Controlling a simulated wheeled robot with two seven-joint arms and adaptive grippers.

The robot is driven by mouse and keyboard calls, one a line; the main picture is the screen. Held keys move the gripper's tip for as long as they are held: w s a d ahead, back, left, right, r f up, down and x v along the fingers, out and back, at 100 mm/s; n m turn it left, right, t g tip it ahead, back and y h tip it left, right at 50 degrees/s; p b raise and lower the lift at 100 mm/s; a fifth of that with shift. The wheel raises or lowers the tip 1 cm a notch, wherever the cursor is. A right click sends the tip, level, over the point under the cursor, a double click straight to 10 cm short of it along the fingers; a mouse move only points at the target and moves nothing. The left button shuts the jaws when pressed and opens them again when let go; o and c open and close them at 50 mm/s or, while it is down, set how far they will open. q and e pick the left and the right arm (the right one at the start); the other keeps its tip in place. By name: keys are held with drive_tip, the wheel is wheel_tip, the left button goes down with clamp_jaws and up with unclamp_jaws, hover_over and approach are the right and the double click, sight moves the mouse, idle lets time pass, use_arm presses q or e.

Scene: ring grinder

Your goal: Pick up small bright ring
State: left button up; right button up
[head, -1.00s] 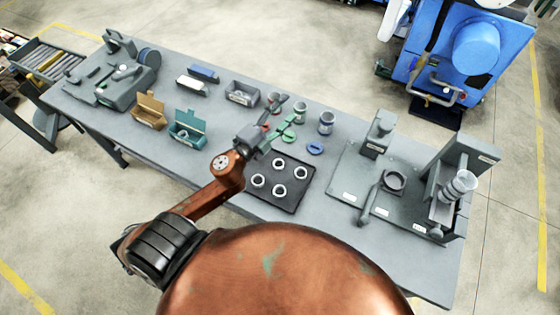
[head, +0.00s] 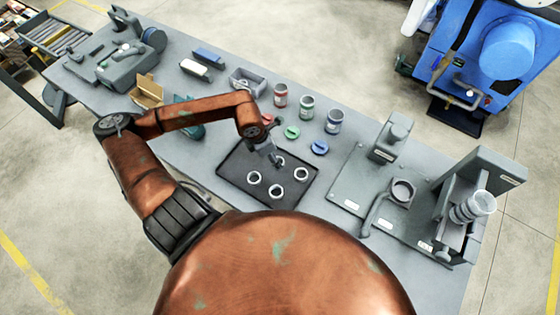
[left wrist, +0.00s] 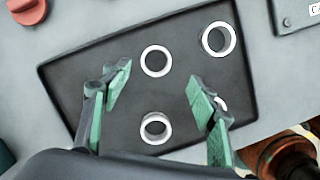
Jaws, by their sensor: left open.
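Several pale metal rings lie on a dark tray (head: 235,168). In the head view, three show clearly: a left ring (head: 254,177), a front ring (head: 276,190) and a right ring (head: 301,174); another is partly hidden by my left gripper (head: 276,158). In the left wrist view, my open left gripper (left wrist: 158,84) is above the tray with green-padded fingers apart. One ring (left wrist: 156,61) shows beyond and between the fingertips, another (left wrist: 155,128) lower between the fingers. A larger-looking ring (left wrist: 217,39) is at upper right. A fourth is mostly behind the right finger. Which is the small bright one is unclear.
Red, green and blue-banded cans (head: 307,107) stand behind the tray, with a green lid (head: 292,132), a blue lid (head: 319,147) and a red lid (left wrist: 28,10) near it. A grey fixture plate (head: 350,204) is to the right. An open brown box (head: 146,92) is left.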

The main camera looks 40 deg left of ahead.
use_arm(q)
drive_tip(key=x, duration=0.5)
drive_tip(key=shift+w+a+f+p, duration=0.2)
drive_tip(key=shift+w+f+p, duration=0.1)
drive_tip(key=shift+w+f, duration=0.1)
drive_tip(key=shift+c, duration=0.3)
drive_tip(key=shift+r, duration=0.1)
drive_tip(key=c, duration=1.2)
